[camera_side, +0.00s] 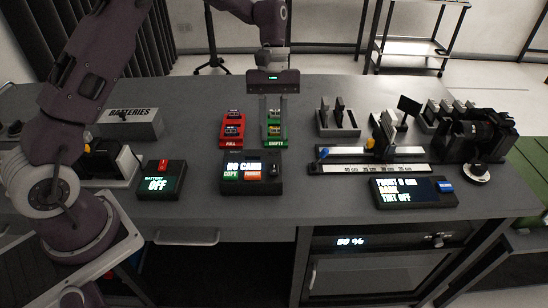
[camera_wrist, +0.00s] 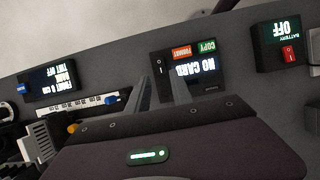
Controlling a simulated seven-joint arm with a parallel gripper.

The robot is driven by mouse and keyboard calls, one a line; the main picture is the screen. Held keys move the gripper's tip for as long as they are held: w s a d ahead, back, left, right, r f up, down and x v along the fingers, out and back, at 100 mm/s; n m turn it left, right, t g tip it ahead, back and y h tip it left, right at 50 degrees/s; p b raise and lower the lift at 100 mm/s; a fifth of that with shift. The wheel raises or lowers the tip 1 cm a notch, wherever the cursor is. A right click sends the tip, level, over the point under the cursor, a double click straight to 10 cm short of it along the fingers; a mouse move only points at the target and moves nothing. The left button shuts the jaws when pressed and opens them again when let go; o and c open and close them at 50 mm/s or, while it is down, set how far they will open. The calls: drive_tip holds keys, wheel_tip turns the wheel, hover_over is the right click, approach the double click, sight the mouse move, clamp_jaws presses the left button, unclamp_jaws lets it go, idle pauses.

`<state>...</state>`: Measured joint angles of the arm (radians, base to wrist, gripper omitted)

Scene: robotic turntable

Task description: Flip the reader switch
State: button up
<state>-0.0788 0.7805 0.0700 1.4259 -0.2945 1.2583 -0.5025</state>
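The reader is a dark box (camera_side: 252,186) at the centre of the table, with a lit NO CARD display and green COPY and orange FORMAT buttons. Its black rocker switch (camera_side: 274,170) is at the right of its top. In the wrist view the reader (camera_wrist: 213,80) appears upside down, with the switch (camera_wrist: 159,62) at its left, by my fingertips. My gripper (camera_side: 273,119) points down above the green EMPTY holder, behind the reader. Its fingers (camera_wrist: 164,70) are apart with nothing seen between them. It appears clear of the switch, whose position is too small to tell.
A red FULL holder (camera_side: 232,128) and the green EMPTY holder (camera_side: 273,137) stand behind the reader. A battery box (camera_side: 161,180) with a red switch is to the left. A slider rail (camera_side: 365,168) and display box (camera_side: 412,192) are to the right. Table in front is narrow.

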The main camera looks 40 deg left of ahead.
sight(274, 169)
drive_tip(key=x, duration=0.7)
drive_tip(key=shift+f, duration=0.4)
drive_tip(key=shift+c, duration=0.2)
